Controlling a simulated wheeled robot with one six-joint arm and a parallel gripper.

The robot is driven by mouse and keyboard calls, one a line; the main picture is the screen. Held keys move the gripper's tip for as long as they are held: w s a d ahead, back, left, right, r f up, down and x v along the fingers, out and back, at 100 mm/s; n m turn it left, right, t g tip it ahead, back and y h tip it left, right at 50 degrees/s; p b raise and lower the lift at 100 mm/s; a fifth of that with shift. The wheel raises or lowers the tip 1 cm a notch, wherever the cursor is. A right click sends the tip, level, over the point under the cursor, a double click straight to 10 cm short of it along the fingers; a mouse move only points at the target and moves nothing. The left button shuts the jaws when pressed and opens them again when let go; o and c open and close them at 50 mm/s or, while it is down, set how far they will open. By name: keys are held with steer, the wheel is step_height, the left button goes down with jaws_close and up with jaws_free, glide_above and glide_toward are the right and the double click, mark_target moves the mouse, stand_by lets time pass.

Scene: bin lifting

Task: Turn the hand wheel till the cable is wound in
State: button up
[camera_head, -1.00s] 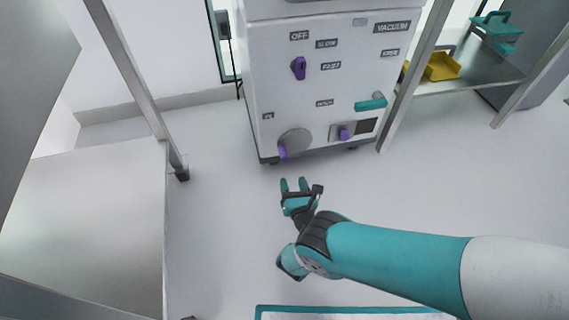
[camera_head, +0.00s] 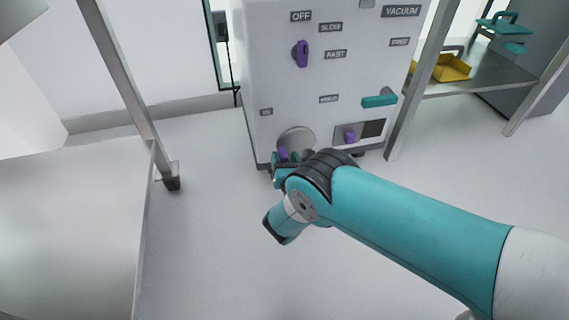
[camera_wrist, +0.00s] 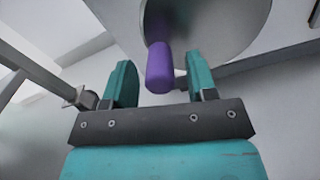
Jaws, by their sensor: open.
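The hand wheel (camera_head: 297,140) is a grey disc low on the front of the white machine, with a purple handle (camera_head: 283,154) at its lower left. In the wrist view the wheel (camera_wrist: 225,22) fills the top, and the purple handle (camera_wrist: 159,68) sticks out toward me. My gripper (camera_wrist: 161,80) is open, with one teal finger on each side of the handle and visible gaps between. In the head view my gripper (camera_head: 279,167) is at the wheel's lower edge, partly hidden by my arm. I cannot make out the cable.
The white machine (camera_head: 285,75) also has a purple knob (camera_head: 301,54), a teal lever (camera_head: 379,101) and a purple slider (camera_head: 350,137). A metal table (camera_head: 75,215) stands at left. A shelf at right holds a yellow dustpan (camera_head: 452,68). The floor between is clear.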

steer(key=shift+w, duration=0.1)
steer(key=c, duration=0.9)
steer(key=shift+r+m, duration=0.15)
steer(key=shift+m, duration=0.15)
